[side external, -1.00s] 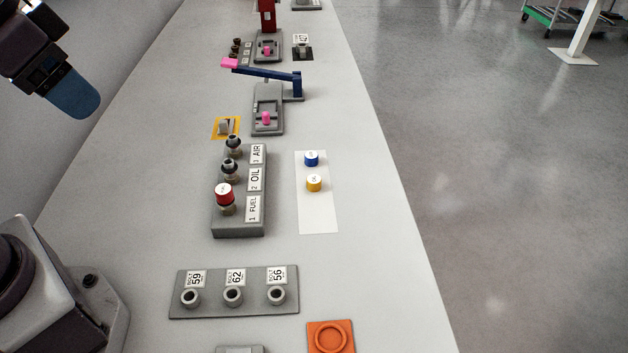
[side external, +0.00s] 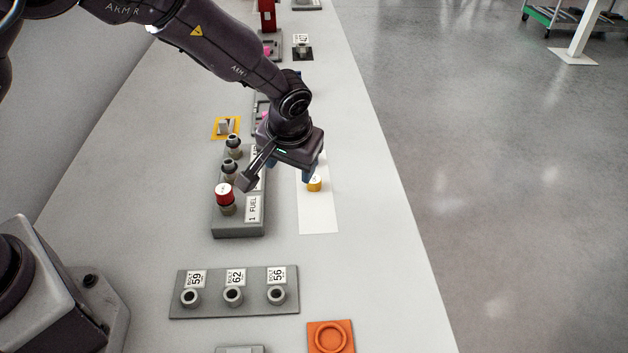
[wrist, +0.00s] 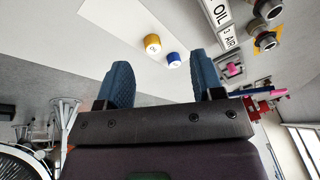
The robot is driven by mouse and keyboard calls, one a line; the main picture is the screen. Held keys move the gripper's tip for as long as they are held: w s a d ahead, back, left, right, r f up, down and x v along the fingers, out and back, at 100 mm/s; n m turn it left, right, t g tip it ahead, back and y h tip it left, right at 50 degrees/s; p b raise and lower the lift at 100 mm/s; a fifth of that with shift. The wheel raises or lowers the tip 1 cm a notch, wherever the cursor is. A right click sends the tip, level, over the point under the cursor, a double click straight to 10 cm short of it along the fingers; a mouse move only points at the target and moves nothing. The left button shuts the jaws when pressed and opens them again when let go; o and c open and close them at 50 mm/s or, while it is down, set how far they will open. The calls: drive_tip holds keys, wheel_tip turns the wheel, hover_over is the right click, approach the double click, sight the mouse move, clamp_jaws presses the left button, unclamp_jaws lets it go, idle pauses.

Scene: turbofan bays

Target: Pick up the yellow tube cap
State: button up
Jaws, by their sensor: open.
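The yellow tube cap (side external: 314,186) stands on the white mat (side external: 318,216), partly covered by my gripper in the side view. It also shows in the wrist view (wrist: 153,43), beyond the fingertips and between their lines. My gripper (side external: 311,172) has blue fingers and is above the mat, right by the yellow cap in the side view. In the wrist view its fingers (wrist: 163,68) are spread apart with nothing held between them. The blue cap (wrist: 174,59) is close beside the yellow one in the wrist view; my gripper hides it in the side view.
The grey tube block (side external: 238,229) with AIR, OIL and FUEL labels stands left of the mat, with a red cap (side external: 224,194) on its FUEL tube. A bolt plate (side external: 234,308) and an orange ring plate (side external: 331,337) lie nearer. The table right of the mat is clear.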

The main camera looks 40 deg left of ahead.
drive_tip(key=w+r+n+t, duration=0.1)
drive_tip(key=w+n+t, duration=0.1)
drive_tip(key=w, duration=0.2)
hover_over(314, 179)
drive_tip(key=s+d, duration=0.2)
drive_tip(key=shift+n, duration=0.3)
drive_tip(key=f, duration=0.7)
drive_tip(key=shift+a, duration=0.2)
drive_tip(key=shift+x, duration=2.7)
drive_tip(key=shift+s+a, duration=0.15)
drive_tip(key=shift+c, duration=0.2)
drive_tip(key=c, duration=0.9)
